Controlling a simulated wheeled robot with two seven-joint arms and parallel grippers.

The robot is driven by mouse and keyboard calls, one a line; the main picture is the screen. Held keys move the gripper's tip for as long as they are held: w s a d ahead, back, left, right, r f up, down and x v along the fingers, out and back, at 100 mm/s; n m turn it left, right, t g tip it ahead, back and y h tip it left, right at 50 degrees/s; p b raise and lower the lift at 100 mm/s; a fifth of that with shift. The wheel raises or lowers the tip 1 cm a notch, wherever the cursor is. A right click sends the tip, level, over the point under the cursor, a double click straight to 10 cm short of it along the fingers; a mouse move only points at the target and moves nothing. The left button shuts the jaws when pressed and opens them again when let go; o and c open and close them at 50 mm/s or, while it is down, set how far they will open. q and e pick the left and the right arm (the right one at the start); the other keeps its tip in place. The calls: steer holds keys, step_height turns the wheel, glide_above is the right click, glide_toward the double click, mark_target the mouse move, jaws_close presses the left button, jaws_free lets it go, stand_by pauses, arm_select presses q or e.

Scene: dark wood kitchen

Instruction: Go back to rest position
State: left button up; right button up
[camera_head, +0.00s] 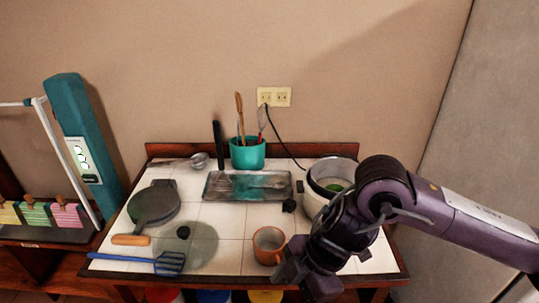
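My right arm comes in from the right edge, and its gripper (302,276) hangs over the front right of the tiled table, beside an orange mug (262,248). The arm's wrist covers part of a white pot (316,203) with something green (334,187) inside. The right gripper's fingers are dark and seen at an angle, so I cannot tell if they are open or shut. I see nothing held in them. My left gripper is not in view.
The tiled table (222,215) carries a metal tray (225,191), a teal utensil holder (248,153), a dark pan (153,205), a glass lid (200,246) and a blue spatula (168,263). A wall stands behind. A teal tower (84,130) stands left.

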steer(key=a+r+t+y, duration=0.2)
steer(key=a+y, duration=0.3)
steer(key=a, duration=0.6)
step_height(320, 180, up, 4)
steer(key=w+a+m+t+y, duration=0.2)
steer(key=w+m+t, duration=0.1)
steer(key=m+t, duration=0.15)
steer(key=w+d+f+m+t+h, duration=0.2)
steer(key=d+m+h, duration=0.25)
steer(key=d, duration=0.25)
steer(key=w+d+f+m+t+h, duration=0.2)
steer(key=d+f+m+h, duration=0.1)
steer(key=d+m, duration=0.25)
steer(key=s+d+f+m+g+h, duration=0.55)
steer(key=s+d+f, duration=0.75)
steer(key=d, duration=0.4)
step_height(320, 180, down, 30)
steer(key=s+g+y, duration=0.1)
steer(key=s+g, duration=0.1)
steer(key=s+d+f+g, duration=0.1)
steer(key=s+d+f, duration=0.2)
steer(key=s+f, duration=1.4)
steer(key=shift+s+f, duration=0.15)
steer(key=shift+s, duration=0.9)
